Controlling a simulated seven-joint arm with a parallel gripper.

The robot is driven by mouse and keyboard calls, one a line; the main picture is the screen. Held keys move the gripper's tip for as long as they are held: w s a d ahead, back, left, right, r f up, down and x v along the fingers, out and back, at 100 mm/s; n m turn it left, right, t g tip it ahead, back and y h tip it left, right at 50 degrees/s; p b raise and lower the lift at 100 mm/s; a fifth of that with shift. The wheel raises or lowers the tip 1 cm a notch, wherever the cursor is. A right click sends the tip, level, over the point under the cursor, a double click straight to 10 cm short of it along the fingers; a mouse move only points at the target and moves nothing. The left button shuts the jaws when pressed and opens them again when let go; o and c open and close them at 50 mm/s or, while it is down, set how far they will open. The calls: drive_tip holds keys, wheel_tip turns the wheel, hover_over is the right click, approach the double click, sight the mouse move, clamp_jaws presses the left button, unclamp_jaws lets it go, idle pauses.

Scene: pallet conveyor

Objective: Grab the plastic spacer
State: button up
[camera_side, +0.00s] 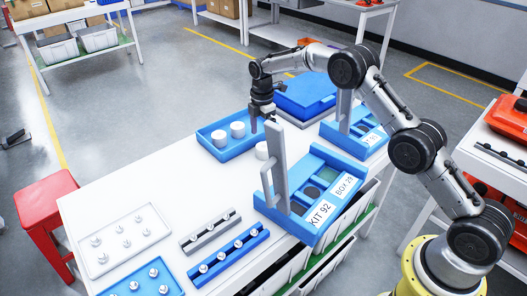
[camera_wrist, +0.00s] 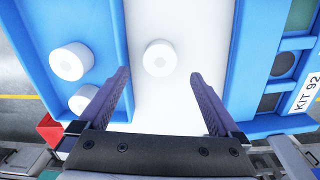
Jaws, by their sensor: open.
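A white round plastic spacer (camera_side: 262,150) stands on the white table between the blue tray and the kit box; the wrist view shows this spacer (camera_wrist: 160,57) too. Two similar white spacers (camera_side: 220,138) (camera_side: 237,129) stand in the blue tray (camera_side: 224,155); they also show at the left of the wrist view (camera_wrist: 70,61). My gripper (camera_side: 263,120) points down above the table near the lone spacer. In the wrist view my gripper (camera_wrist: 159,76) is open and empty, and the lone spacer shows in the gap between its fingertips, slightly beyond them.
A blue KIT 92 box (camera_side: 310,228) with a tall grey handle (camera_side: 277,165) stands close to my gripper. Another blue kit box (camera_side: 350,135) and a blue lidded case (camera_side: 306,95) are behind. Bolt racks (camera_side: 228,254) and a white bolt tray (camera_side: 122,245) occupy the front left.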

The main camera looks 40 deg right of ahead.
sight(263, 146)
wheel_tip(263, 146, down, 4)
drive_tip(key=shift+d+f, duration=0.15)
drive_tip(key=shift+f, duration=0.1)
drive_tip(key=c, duration=1.5)
drive_tip(key=shift+o, duration=0.2)
drive_tip(key=shift+r, duration=0.15)
